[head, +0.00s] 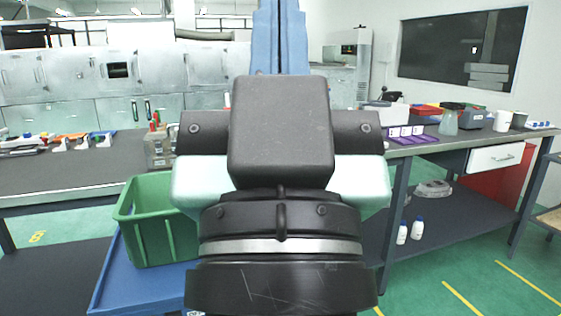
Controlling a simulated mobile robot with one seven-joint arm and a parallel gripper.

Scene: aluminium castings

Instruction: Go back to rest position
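My arm fills the middle of the head view, with a black block (280,130), a wide black cross-piece behind it and a black wrist with a silver band below. I take the block to be the end that carries my gripper, but no fingertips show, so I cannot tell whether it is open or shut. A pale green part (360,182) sticks out on both sides behind the block; I cannot tell if it is mine. No held thing can be made out.
A green crate (165,248) stands on a blue surface (112,285) at lower left. Grey benches (60,177) flank my arm. The right bench (425,149) carries purple trays, bottles and boxes; two white bottles and a casting-like grey piece (434,188) are on its lower shelf. Green floor shows at lower right.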

